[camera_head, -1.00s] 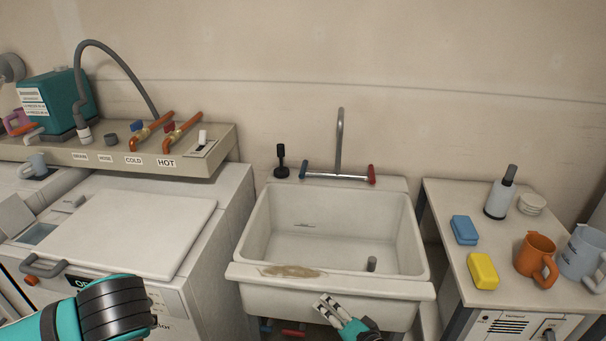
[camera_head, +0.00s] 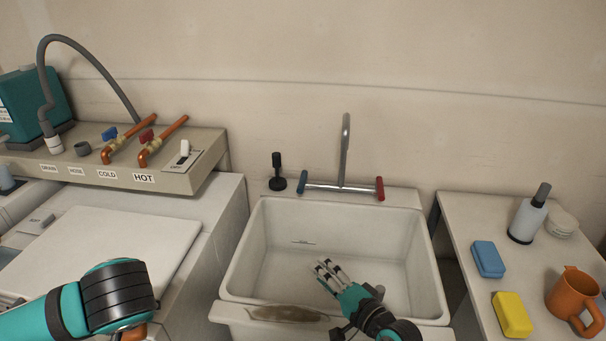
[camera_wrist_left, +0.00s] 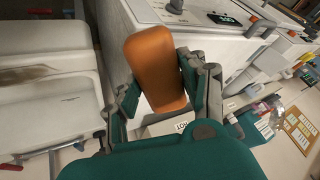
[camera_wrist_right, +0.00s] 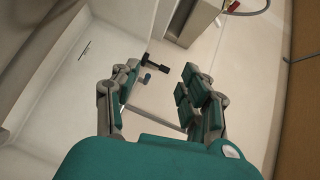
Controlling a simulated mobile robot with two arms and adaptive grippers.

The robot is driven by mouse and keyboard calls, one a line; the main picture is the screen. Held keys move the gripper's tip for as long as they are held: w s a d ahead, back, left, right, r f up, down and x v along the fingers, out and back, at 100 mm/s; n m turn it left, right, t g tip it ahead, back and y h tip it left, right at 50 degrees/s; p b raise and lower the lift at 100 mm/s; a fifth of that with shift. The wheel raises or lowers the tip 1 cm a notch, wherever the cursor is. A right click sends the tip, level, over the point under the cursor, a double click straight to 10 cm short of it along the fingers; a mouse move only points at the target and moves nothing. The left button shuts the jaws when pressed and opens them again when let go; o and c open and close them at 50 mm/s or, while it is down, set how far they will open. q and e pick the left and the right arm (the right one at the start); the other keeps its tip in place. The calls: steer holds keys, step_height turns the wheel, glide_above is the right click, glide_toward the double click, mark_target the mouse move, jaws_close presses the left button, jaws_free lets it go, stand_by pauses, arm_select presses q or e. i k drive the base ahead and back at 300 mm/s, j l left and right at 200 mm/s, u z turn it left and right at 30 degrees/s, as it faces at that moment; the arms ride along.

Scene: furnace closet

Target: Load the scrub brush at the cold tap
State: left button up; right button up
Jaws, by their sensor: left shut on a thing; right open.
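My left gripper (camera_wrist_left: 157,78) is shut on a rounded orange block (camera_wrist_left: 153,50), which looks like the scrub brush; no bristles show. In the head view its orange edge (camera_head: 135,333) peeks out below my left wrist.
The white sink (camera_head: 268,235) has a brown stain on its front rim. A black-handled tool (camera_head: 277,170) stands left of the tap. A panel with pipes and a COLD label (camera_head: 107,175) is at left. The right table holds a blue sponge (camera_head: 488,259), yellow sponge (camera_head: 512,315) and orange mug (camera_head: 571,297).

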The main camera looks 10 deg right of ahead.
mark_target(303, 180)
steer(key=i+l, duration=0.2)
steer(key=i, duration=0.25)
steer(key=i+l, duration=0.25)
steer(key=i, duration=0.2)
